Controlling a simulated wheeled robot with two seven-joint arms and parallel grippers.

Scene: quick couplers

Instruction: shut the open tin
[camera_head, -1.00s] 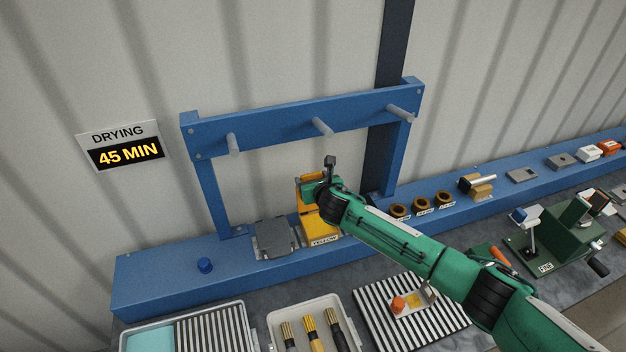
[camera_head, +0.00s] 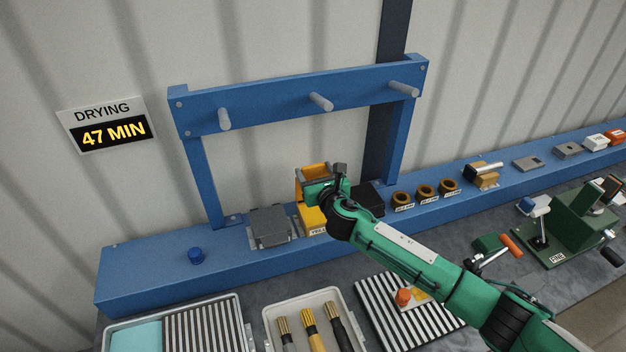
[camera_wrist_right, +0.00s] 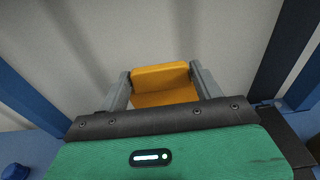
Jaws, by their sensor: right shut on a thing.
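The yellow tin (camera_head: 312,217) stands on the blue shelf under the peg frame, its front label partly covered by my right arm. Its yellow lid (camera_head: 312,171) stands raised above the body. My right gripper (camera_head: 316,190) is at the lid, above the tin body. In the right wrist view the yellow lid (camera_wrist_right: 161,77) lies between the two grey fingers (camera_wrist_right: 161,88), which are shut on it. The wrist housing hides the tin body there. My left gripper is not in view.
A grey tin (camera_head: 269,227) stands left of the yellow one and a black block (camera_head: 370,199) right of it. The blue frame's pegs (camera_head: 320,102) jut out above. Brown rings (camera_head: 424,191) sit farther right. A brush tray (camera_head: 277,314) is in front.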

